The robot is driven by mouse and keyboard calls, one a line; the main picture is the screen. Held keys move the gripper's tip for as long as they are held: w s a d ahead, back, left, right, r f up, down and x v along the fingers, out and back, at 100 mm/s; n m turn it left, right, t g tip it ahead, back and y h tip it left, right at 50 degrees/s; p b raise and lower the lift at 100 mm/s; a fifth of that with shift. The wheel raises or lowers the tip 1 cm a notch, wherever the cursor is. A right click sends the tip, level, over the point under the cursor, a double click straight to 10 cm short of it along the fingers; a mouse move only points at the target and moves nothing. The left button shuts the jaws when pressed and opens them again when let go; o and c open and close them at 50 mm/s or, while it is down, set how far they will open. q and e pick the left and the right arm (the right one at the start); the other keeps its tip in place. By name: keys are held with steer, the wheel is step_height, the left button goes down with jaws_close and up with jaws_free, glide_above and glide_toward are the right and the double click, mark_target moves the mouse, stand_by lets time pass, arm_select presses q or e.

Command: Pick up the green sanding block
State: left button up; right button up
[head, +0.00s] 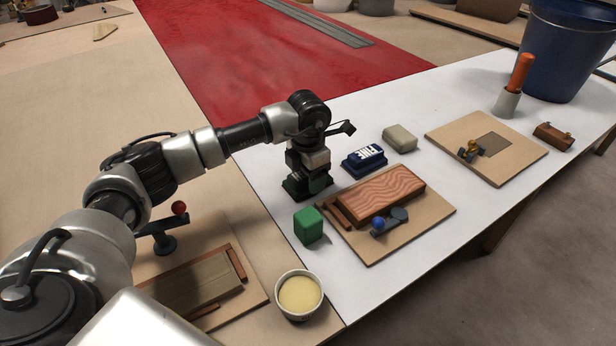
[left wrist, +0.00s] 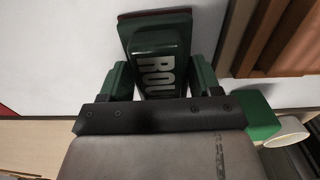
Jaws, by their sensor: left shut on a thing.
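The green sanding block (left wrist: 160,62) is dark green, with pale letters starting "ROU" and a reddish edge at its far end. My left gripper (left wrist: 162,82) is shut on it, one finger on each side. In the head view my left gripper (head: 308,178) points down at the white table, with the dark green block low between its fingers and partly hidden. I cannot tell whether the block touches the table. My right gripper is not in view.
A bright green cube (head: 308,226) and a board with a striped wood piece (head: 378,194) stand close by. A blue "FINE" block (head: 363,161) and a beige block (head: 399,138) lie to the right. A bowl (head: 299,294) stands in front. White table behind is clear.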

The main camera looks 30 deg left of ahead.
arm_select(q)
steer(key=r, duration=0.4)
steer(key=shift+w+d+r, duration=0.15)
steer(key=shift+d+r, duration=0.05)
steer(key=shift+r, duration=0.1)
steer(key=w+d+r, duration=0.6)
steer(key=d, duration=0.3)
steer(key=shift+d+r, duration=0.15)
steer(key=shift+r, duration=0.1)
steer(key=shift+w, duration=0.1)
